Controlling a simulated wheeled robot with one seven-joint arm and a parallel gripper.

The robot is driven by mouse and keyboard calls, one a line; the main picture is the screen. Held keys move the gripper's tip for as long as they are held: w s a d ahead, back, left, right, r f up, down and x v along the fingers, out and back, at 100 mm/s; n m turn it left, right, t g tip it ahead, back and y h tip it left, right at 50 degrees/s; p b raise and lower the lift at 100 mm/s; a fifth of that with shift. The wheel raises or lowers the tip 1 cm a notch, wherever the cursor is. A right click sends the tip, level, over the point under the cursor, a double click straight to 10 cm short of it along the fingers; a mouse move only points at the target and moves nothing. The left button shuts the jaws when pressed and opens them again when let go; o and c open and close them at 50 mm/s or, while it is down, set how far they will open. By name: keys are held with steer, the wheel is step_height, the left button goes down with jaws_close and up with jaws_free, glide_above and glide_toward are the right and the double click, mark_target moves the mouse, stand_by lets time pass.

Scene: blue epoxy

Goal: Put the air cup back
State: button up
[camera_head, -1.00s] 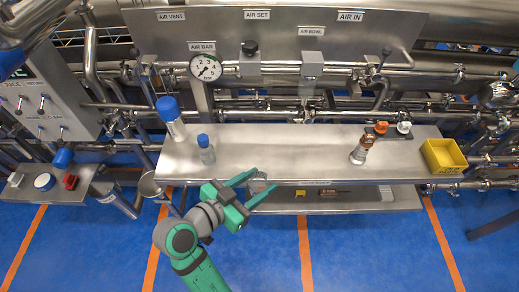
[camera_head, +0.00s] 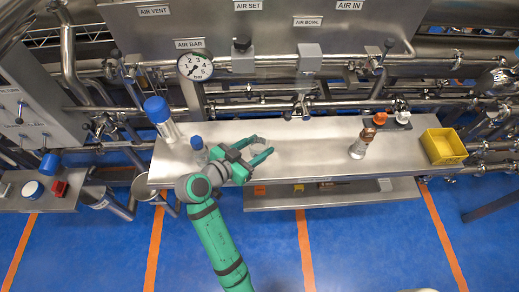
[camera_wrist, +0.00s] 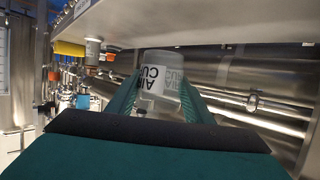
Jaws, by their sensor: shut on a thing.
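The air cup (camera_wrist: 161,72) is a clear cup with black AIR CUP lettering. In the wrist view it sits between the two green fingers of my gripper (camera_wrist: 160,98). In the head view my gripper (camera_head: 262,155) is over the left-middle part of the steel shelf, shut on the cup (camera_head: 256,142), which shows only faintly there. The grey block (camera_head: 309,57) under the AIR BOWL label is on the pipework behind, up and to the right of my gripper. A narrow fitting (camera_head: 304,103) hangs below it.
On the shelf (camera_head: 310,160), a blue-capped cylinder (camera_head: 160,118) and a blue-capped bottle (camera_head: 199,150) stand left of my gripper. A brown-topped fitting (camera_head: 362,143) and a yellow bin (camera_head: 443,147) stand right. Pipes run behind. The shelf's middle is mostly clear.

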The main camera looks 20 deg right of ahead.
mark_target(259, 146)
steer(key=w+f, duration=0.1)
steer(key=d+f, duration=0.1)
steer(key=w+f, duration=0.1)
steer(key=shift+w+d+f, duration=0.25)
steer(key=shift+w+f, duration=0.15)
steer(key=shift+f, duration=1.55)
steer(key=o, duration=1.1)
steer(key=shift+f, duration=0.1)
steer(key=shift+o, duration=0.2)
steer(key=v, duration=1.2)
